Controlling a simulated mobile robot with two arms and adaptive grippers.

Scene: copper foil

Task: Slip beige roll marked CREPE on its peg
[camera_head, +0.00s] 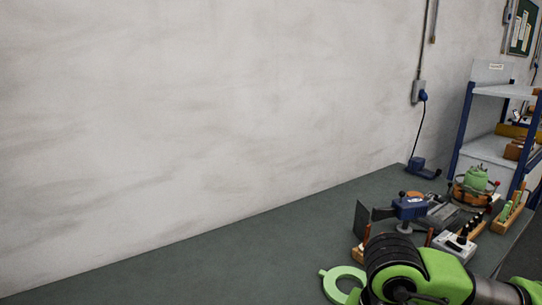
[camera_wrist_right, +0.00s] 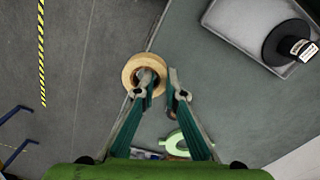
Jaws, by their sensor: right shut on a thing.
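The beige roll (camera_wrist_right: 131,69) shows in the right wrist view at the tips of my right gripper (camera_wrist_right: 162,88). One fingertip reaches into the roll's hole and the other is outside its right side, so the jaws hold its wall. The roll overlaps the bench's edge in this view; its height cannot be told. No CREPE marking is readable. In the head view the roll is not visible, and my right arm covers the bench's front right. I cannot make out the peg for certain. My left gripper is not in view.
A light-green ring (camera_head: 338,284) lies on the grey-green bench (camera_head: 215,270). A blue clamp-like device (camera_head: 408,207) and a white box (camera_head: 454,245) stand behind my arm. In the wrist view a grey tray (camera_wrist_right: 232,27) holds a black spool (camera_wrist_right: 284,42). The bench's left part is clear.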

